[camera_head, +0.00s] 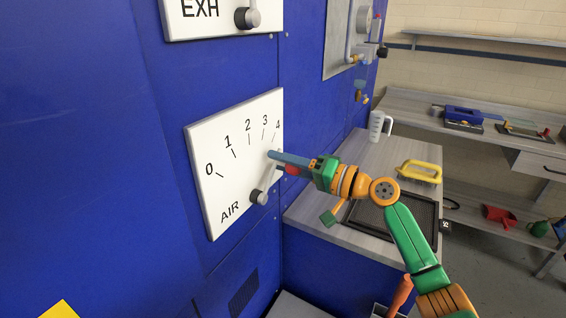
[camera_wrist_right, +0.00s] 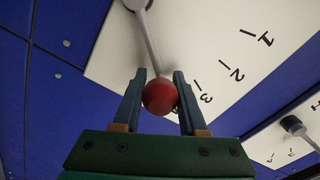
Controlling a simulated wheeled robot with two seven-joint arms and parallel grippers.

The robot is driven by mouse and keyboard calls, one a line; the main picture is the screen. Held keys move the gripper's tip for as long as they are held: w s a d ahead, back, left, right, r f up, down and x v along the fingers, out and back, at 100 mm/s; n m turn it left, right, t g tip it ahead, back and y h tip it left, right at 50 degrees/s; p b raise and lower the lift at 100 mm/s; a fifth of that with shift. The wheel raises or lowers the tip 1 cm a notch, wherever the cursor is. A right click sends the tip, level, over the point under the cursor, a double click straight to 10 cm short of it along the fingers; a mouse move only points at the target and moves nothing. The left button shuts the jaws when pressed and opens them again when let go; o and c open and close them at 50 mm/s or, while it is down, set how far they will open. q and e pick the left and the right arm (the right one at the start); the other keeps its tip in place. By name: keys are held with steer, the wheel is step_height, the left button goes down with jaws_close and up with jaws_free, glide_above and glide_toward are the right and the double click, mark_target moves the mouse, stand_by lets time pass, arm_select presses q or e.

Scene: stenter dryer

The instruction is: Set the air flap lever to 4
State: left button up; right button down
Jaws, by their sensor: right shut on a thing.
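The white AIR panel (camera_head: 226,178) on the blue machine wall has a scale from 0 to 4. Its grey lever (camera_head: 268,182) runs from a pivot at the panel's lower part up and right towards the 4 end, past the 3 mark. The lever ends in a red ball knob (camera_head: 292,169). My right gripper (camera_head: 272,158) is at the knob. In the right wrist view its two fingers are shut on the red knob (camera_wrist_right: 160,97), one on each side. The 4 mark is hidden in that view, so exact alignment is unclear. My left gripper is not in view.
A bench stands behind.

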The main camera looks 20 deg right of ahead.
steer(key=shift+c, duration=2.4)
jaws_free()
steer(key=shift+w, duration=0.1)
steer(key=shift+f, duration=0.1)
steer(key=b+v, duration=0.3)
steer(key=v, duration=0.4)
steer(key=shift+d, duration=0.1)
